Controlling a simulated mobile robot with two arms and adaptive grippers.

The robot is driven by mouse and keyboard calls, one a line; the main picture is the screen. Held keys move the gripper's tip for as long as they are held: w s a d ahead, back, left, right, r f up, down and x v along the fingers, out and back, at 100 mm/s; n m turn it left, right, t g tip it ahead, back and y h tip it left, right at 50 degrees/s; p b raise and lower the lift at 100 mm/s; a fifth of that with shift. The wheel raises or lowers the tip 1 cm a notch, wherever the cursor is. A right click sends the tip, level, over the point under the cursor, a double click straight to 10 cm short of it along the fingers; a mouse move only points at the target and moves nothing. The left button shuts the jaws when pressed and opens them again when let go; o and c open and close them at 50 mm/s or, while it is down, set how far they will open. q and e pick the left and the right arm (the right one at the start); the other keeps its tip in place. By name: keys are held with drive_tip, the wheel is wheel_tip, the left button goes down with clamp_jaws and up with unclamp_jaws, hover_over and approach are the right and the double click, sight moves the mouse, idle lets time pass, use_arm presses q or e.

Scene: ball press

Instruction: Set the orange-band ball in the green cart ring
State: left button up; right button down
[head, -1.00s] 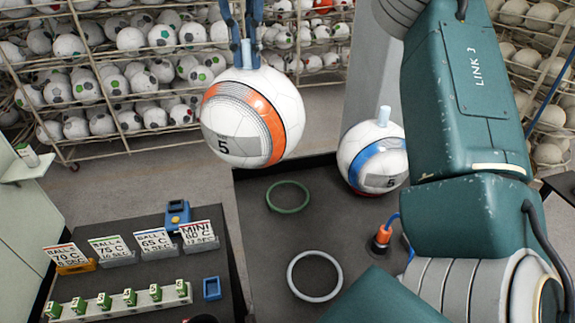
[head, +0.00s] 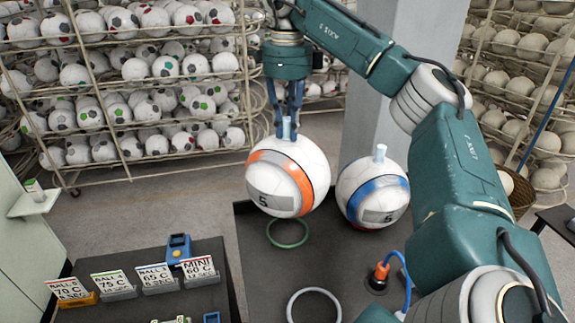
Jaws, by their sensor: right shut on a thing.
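The orange-band ball (head: 315,172) is white with an orange band and a grey panel marked 5. My right gripper (head: 287,122) is shut on the pale peg (head: 284,129) on top of the ball and holds the ball up over the dark cart top (head: 330,262). The green ring (head: 288,233) lies on the cart just below the ball in the picture, and the ball's lower edge comes close to its far rim. I cannot tell the exact height of the ball above the ring. My left gripper does not show.
A blue-band ball (head: 378,193) stands on the cart right of the held ball, very close to it in the picture. An empty white ring (head: 314,304) lies nearer. An orange fitting with a blue hose (head: 381,272) stands at right. A side table with sign cards (head: 143,279) is at left.

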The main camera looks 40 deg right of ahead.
sight(287, 138)
wheel_tip(287, 138, down, 5)
drive_tip(key=shift+s+a+f+b, duration=0.1)
drive_tip(key=shift+b, duration=0.35)
wheel_tip(287, 138, down, 2)
wheel_tip(287, 138, down, 3)
drive_tip(key=shift+f+p, duration=0.15)
drive_tip(key=shift+p, duration=0.35)
drive_tip(key=shift+f, duration=0.2)
drive_tip(key=c, duration=1.6)
unclamp_jaws()
